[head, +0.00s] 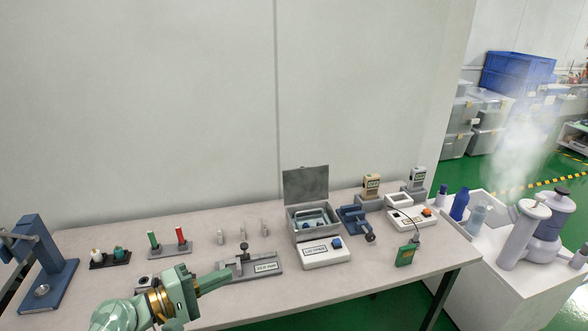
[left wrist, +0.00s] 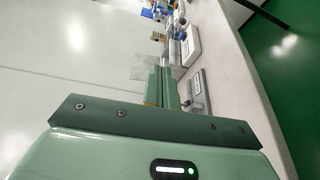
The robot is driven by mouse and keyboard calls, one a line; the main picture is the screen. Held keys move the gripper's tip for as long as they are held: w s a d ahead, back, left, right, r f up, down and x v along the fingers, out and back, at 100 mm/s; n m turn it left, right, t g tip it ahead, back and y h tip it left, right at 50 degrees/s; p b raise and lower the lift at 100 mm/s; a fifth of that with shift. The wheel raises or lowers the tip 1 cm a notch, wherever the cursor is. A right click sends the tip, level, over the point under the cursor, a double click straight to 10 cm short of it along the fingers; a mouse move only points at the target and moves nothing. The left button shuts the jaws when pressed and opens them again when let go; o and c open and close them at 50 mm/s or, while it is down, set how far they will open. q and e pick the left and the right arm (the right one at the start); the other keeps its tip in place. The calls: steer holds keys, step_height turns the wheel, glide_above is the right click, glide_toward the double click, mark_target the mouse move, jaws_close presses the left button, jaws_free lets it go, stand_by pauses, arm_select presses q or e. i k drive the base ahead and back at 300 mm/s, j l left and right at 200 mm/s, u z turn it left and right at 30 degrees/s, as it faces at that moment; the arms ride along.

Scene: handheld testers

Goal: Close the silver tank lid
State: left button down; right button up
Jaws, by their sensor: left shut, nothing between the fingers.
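The silver tank (head: 296,231) stands at the back of the bench, to the right of the middle. Its flat lid (head: 306,186) is open and stands upright along the tank's back edge. A grey-blue part shows inside the tank. My left gripper (head: 228,270) is shut and empty, in front and to the left of the tank, apart from it and from the lid. In the left wrist view its fingers (left wrist: 162,88) lie together, and a grey panel, likely the lid (left wrist: 143,66), shows beyond them. My right gripper is not in view.
A white box with a blue button (head: 325,254) stands in front of the tank. A blue clamp-like device (head: 355,219) is close on its right. A grey fixture with a label (head: 262,268) lies near my left gripper. Smaller testers and colored rods stand further left.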

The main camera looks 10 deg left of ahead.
mark_target(303, 185)
steer(key=i, duration=1.4)
